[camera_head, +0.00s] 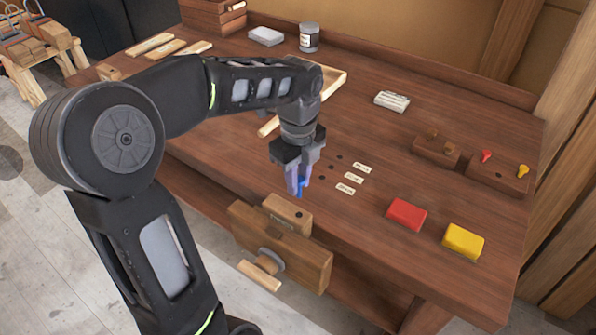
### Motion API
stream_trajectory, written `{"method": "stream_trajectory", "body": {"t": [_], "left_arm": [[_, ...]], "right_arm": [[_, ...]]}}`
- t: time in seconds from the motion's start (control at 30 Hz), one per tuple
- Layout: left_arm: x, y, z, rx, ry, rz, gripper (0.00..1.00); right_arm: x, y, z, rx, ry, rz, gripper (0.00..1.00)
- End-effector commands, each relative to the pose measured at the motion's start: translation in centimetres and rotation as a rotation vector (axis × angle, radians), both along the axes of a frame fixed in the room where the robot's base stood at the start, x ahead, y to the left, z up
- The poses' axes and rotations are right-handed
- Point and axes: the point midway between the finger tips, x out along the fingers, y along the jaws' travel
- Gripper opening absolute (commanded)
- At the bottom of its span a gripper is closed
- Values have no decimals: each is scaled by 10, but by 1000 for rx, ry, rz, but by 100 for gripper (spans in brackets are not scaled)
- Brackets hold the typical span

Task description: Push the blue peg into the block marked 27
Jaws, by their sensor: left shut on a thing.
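My left gripper (299,188) comes down from above near the front edge of the bench, fingers pointing down. It is shut on the blue peg (301,185), which shows between the fingertips. A light wooden block (287,212) with a dark hole in its top is held in the wooden vise (292,246) at the bench front. The peg is just above and behind this block and looks apart from it. Any number on the block is too small to read. My right gripper is not in view.
Small white labels (350,177) lie beside dark holes in the bench. A red block (407,214) and a yellow block (463,241) lie to the right. Two brown blocks, one with red and yellow pegs (498,174), stand behind them. A jar (309,38) stands at the back.

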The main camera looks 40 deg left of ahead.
Motion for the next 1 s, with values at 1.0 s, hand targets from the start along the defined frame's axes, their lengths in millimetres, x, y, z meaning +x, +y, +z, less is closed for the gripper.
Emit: {"method": "stream_trajectory", "body": {"t": [1.0], "left_arm": [[0, 0, -58, 0, 0, 3, 0]], "right_arm": [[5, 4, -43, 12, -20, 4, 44]]}}
